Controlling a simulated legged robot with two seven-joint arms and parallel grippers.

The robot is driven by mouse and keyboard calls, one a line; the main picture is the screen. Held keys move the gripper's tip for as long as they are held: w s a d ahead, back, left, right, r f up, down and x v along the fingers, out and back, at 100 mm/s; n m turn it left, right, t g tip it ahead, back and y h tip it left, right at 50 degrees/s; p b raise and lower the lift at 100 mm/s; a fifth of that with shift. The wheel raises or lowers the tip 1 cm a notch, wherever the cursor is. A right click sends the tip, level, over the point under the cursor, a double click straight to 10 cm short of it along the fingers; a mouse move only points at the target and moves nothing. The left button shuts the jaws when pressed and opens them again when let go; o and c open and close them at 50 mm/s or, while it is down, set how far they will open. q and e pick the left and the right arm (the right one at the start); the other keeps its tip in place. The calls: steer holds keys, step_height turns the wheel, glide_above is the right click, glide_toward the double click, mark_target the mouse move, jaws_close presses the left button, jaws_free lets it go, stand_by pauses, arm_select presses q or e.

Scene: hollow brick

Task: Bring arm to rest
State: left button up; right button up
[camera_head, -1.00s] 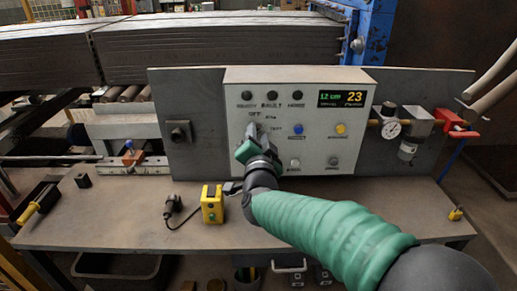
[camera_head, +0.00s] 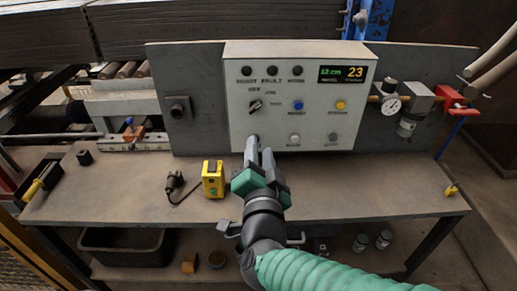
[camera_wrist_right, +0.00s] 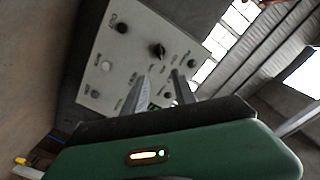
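My right gripper (camera_head: 260,146) is in front of the lower part of the white control box (camera_head: 343,115). Its two fingers point at the panel with a gap between them and nothing held. In the right wrist view the fingers (camera_wrist_right: 160,80) stand apart, and the panel (camera_wrist_right: 110,72) lies beyond them. The dark rotary knob (camera_head: 255,106) is above the fingertips, clear of them, with its pointer slanted; it also shows in the right wrist view (camera_wrist_right: 157,50). My left gripper is not in view.
The grey bench (camera_head: 370,192) is below my right arm. A yellow box (camera_head: 213,179) and a black plug with cable (camera_head: 174,180) lie left of the gripper. A pressure gauge (camera_head: 391,104) and red valve (camera_head: 450,97) are at right. Bench right of the arm is mostly clear.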

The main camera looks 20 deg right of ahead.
steer(key=shift+f, duration=0.1)
step_height(320, 180, down, 19)
steer(key=s+a+n+g+y, duration=0.2)
steer(key=n+g+y, duration=0.45)
steer(key=n, duration=0.25)
steer(key=s+d+f+n+g+h, duration=0.1)
steer(key=s+d+f+n+g, duration=0.1)
steer(key=s+d+f+g, duration=0.3)
steer(key=s+d+f+n+g+h, duration=0.1)
steer(key=s+d+f+g, duration=0.15)
steer(key=s+f, duration=0.5)
step_height(320, 180, up, 14)
steer(key=a+p, duration=0.1)
steer(key=p, duration=1.1)
steer(key=shift+s+f+g+p, duration=0.15)
steer(key=shift+f+g+p, duration=0.05)
steer(key=shift+g+p, duration=0.2)
steer(key=shift+y, duration=0.25)
steer(key=shift+c, duration=0.4)
